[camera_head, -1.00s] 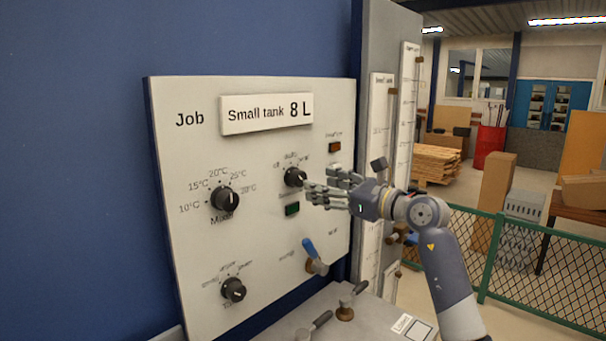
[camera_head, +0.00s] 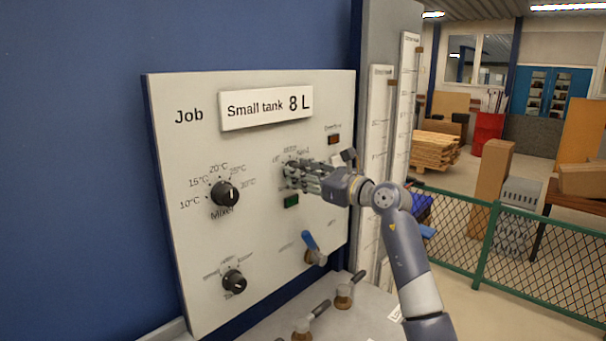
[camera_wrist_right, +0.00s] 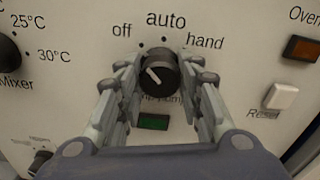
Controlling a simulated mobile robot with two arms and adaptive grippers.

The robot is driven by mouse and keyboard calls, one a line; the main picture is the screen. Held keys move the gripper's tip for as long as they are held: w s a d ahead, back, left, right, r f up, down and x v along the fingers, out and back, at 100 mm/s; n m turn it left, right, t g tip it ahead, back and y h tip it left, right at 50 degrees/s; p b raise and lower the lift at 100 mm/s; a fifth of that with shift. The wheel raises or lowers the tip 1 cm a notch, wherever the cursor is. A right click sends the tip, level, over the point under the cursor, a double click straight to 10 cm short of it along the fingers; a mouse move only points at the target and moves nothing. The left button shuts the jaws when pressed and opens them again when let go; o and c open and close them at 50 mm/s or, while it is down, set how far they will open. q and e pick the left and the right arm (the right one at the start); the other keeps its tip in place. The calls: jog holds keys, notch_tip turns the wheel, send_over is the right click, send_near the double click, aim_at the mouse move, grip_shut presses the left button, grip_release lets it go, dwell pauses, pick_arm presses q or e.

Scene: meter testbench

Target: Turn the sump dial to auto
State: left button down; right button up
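The sump dial (camera_wrist_right: 160,72) is a round black knob in the middle of the right wrist view, under the labels off, auto and hand. Its white line slants toward the upper left, on the off side. My right gripper (camera_wrist_right: 160,70) has its fingers on both sides of the dial, apart, with the knob between them. I cannot tell whether they touch it. In the head view my right gripper (camera_head: 290,176) is at the panel and mostly hides the dial. My left gripper is not in view.
The grey panel (camera_head: 250,235) also carries a mixer dial (camera_head: 225,194), a lower dial (camera_head: 233,281), a green light (camera_head: 291,202) and a blue-handled valve (camera_head: 310,243). A white reset button (camera_wrist_right: 281,96) sits right of the fingers. More valves (camera_head: 343,296) stand below.

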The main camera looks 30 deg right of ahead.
dwell(0.3)
jog(key=shift+m+p, duration=3.9)
jog(key=shift+m, duration=0.5)
jog(key=o, duration=1.1)
jog(key=shift+d, duration=0.1)
jog(key=shift+c, duration=0.2)
